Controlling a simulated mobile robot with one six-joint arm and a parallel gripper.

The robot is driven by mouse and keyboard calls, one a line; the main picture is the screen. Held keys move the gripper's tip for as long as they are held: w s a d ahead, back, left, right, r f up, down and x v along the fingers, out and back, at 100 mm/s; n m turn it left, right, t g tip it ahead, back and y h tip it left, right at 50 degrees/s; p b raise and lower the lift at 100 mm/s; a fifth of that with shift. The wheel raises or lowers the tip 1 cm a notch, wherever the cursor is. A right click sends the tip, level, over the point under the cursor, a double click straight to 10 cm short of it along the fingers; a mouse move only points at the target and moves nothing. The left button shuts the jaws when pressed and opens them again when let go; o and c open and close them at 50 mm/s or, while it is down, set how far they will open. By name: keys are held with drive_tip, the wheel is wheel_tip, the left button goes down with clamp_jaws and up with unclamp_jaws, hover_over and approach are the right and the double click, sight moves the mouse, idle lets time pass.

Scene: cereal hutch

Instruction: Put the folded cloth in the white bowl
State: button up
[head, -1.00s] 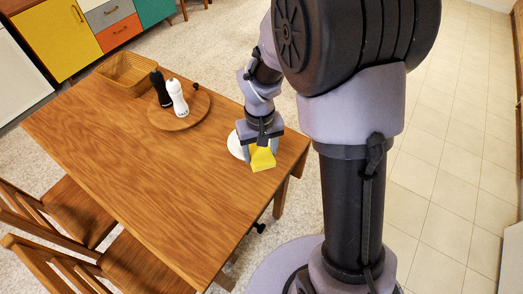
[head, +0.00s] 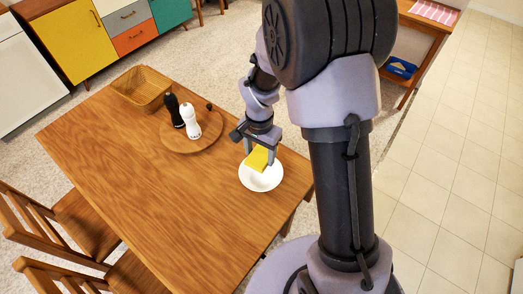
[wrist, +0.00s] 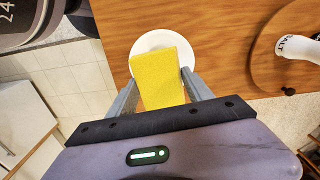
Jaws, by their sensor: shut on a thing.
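The yellow folded cloth (head: 257,159) looks like a thick, block-shaped piece. My gripper (head: 262,150) is shut on it, with one finger on each side. The white bowl (head: 262,182) stands near the table's right end. In the head view the cloth overlaps the bowl's far part; whether it touches the bowl I cannot tell. In the wrist view the cloth (wrist: 158,75) sits between the fingers of my gripper (wrist: 160,95) and hides much of the bowl (wrist: 150,41) behind it.
A round wooden board (head: 190,142) holds a white salt shaker (head: 190,122) and a black shaker (head: 173,110). The wooden table (head: 150,170) is otherwise clear. A pink striped cloth (head: 435,12) lies on a side table.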

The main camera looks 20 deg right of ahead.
drive_tip(key=shift+w+r+m, duration=0.1)
drive_tip(key=shift+m, duration=0.4)
wheel_tip(320, 180, down, 10)
drive_tip(key=b, duration=0.7)
drive_tip(key=o, duration=1.5)
